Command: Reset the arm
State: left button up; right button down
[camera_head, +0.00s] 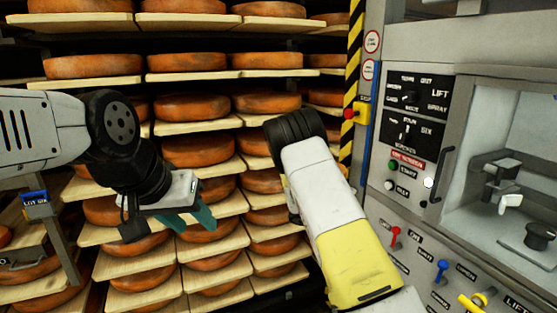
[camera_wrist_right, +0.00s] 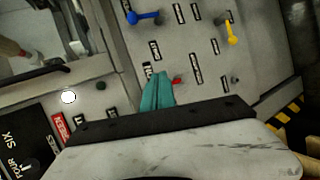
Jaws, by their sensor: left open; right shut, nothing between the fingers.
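My left gripper (camera_head: 190,220) is in front of the cheese shelves in the head view. Its teal fingers are parted and nothing shows between them. My right arm (camera_head: 325,190) rises from the bottom of the head view in front of the shelves and the panel's left edge; its fingers are hidden there. In the right wrist view my right gripper (camera_wrist_right: 160,76) has its teal fingers together and empty. They point at the control panel, with their tips beside the red lever (camera_wrist_right: 177,81); I cannot tell whether they touch it.
Orange cheese wheels (camera_head: 192,107) lie on wooden boards in the rack. The machine at right carries a red lever (camera_head: 395,236), a blue lever (camera_head: 441,268), a yellow lever (camera_head: 474,302) and a red emergency button (camera_head: 349,113). A black-and-yellow striped post (camera_head: 354,50) stands between rack and machine.

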jog(key=s+a+r+t+y, duration=0.3)
jog(key=s+a+r+y, duration=0.4)
jog(key=s+r, duration=0.6)
jog(key=s+a+r+t+y, duration=0.3)
jog(key=s+a+r+y, duration=0.5)
jog(key=s+r, duration=0.5)
jog(key=shift+s+a, duration=0.5)
jog(key=shift+a, duration=0.3)
